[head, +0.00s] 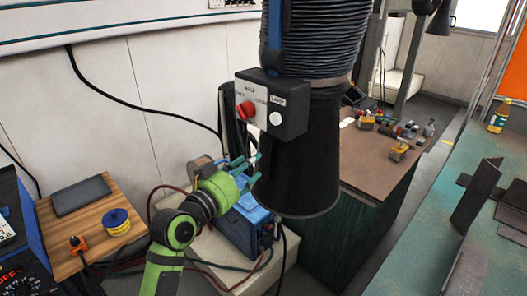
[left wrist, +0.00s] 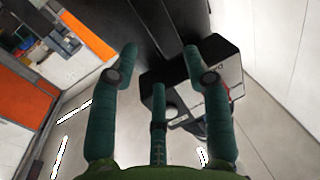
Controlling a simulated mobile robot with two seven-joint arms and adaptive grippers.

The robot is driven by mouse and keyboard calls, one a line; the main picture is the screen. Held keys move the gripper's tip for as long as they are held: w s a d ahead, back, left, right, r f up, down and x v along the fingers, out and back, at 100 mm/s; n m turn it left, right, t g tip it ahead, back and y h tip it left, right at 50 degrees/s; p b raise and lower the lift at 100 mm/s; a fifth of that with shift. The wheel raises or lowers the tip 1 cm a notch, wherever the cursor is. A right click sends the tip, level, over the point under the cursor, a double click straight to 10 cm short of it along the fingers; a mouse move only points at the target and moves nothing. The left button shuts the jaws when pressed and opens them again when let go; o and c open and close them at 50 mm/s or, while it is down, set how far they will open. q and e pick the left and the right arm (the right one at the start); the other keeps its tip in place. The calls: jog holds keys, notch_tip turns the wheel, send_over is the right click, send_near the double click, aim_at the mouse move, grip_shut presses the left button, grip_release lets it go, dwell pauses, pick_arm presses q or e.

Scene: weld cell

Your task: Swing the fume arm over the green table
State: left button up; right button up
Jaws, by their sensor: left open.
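The fume arm's black hood (head: 300,165) hangs near the picture's middle in the head view, below a ribbed black hose (head: 320,40). A control box (head: 272,105) with a red knob and a lamp label is on its side. The hood is left of the green table (head: 405,260), not above it. My left gripper (head: 250,168) is open and empty, with teal fingers close to the hood's left side; contact is unclear. In the left wrist view, the open fingers (left wrist: 160,62) point toward the dark hood (left wrist: 150,25) and the control box (left wrist: 215,62). My right gripper is not in view.
A blue machine (head: 242,225) with cables stands below my left gripper. A brown-topped cabinet (head: 375,165) with small items is behind the hood. A wooden bench (head: 85,215) is at left.

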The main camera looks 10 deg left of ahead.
aim_at(266, 153)
pick_arm(q)
jog(key=p+x, duration=0.2)
jog(key=x, duration=0.4)
jog(key=shift+w+d+f, duration=0.1)
jog(key=shift+w, duration=0.3)
grip_shut()
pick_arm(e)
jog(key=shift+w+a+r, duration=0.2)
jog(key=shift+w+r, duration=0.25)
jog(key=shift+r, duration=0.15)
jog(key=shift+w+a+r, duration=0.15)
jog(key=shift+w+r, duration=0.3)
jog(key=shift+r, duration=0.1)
